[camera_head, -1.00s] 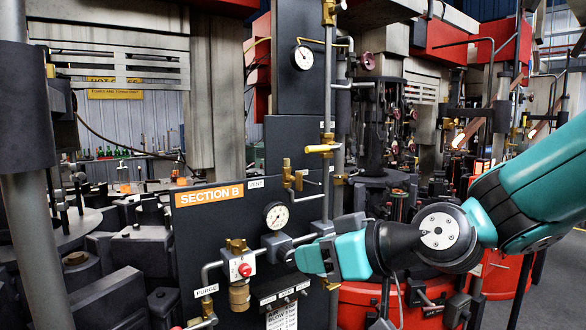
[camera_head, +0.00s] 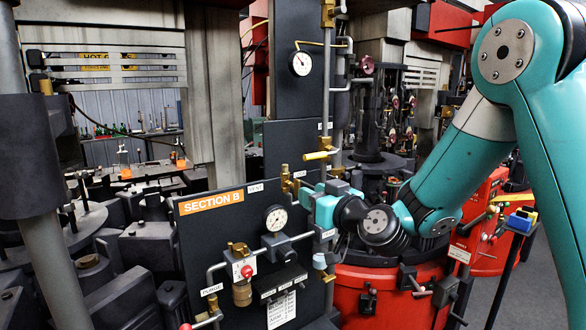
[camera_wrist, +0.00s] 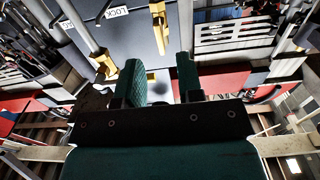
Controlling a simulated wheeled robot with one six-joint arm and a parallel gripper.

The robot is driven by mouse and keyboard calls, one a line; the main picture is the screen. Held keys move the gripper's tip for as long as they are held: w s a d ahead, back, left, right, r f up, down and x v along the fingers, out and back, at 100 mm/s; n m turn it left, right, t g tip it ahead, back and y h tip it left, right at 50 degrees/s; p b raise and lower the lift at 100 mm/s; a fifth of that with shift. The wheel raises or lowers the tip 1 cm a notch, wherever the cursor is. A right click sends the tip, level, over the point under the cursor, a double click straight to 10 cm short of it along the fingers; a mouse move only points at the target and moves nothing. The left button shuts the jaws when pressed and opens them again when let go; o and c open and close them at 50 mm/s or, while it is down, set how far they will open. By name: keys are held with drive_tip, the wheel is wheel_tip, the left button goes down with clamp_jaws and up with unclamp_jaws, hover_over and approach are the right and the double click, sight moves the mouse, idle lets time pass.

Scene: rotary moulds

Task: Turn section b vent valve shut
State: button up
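The black section B panel (camera_head: 232,225) carries an orange SECTION B label and a small VENT label (camera_head: 257,187). The brass vent valve (camera_head: 286,180) sits just right of the VENT label, partly hidden by my gripper. My gripper (camera_head: 308,194) is at its right side, pointing left towards the panel. In the wrist view my gripper (camera_wrist: 160,78) shows two green finger pads standing apart, with a small brass part (camera_wrist: 150,76) seen in the gap. It does not look gripped. Whether the fingers touch the valve cannot be told.
A brass lever valve (camera_head: 320,155) is just above my gripper. A vertical pipe runs close by. A red machine base (camera_head: 375,295) stands under my arm.

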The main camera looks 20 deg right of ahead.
sight(295, 195)
drive_tip(key=p+x, duration=0.4)
drive_tip(key=x, duration=0.3)
drive_tip(key=shift+r+p, duration=0.15)
drive_tip(key=shift+p, duration=0.25)
drive_tip(key=shift+w+a, duration=0.15)
drive_tip(key=shift+w, duration=0.3)
clamp_jaws()
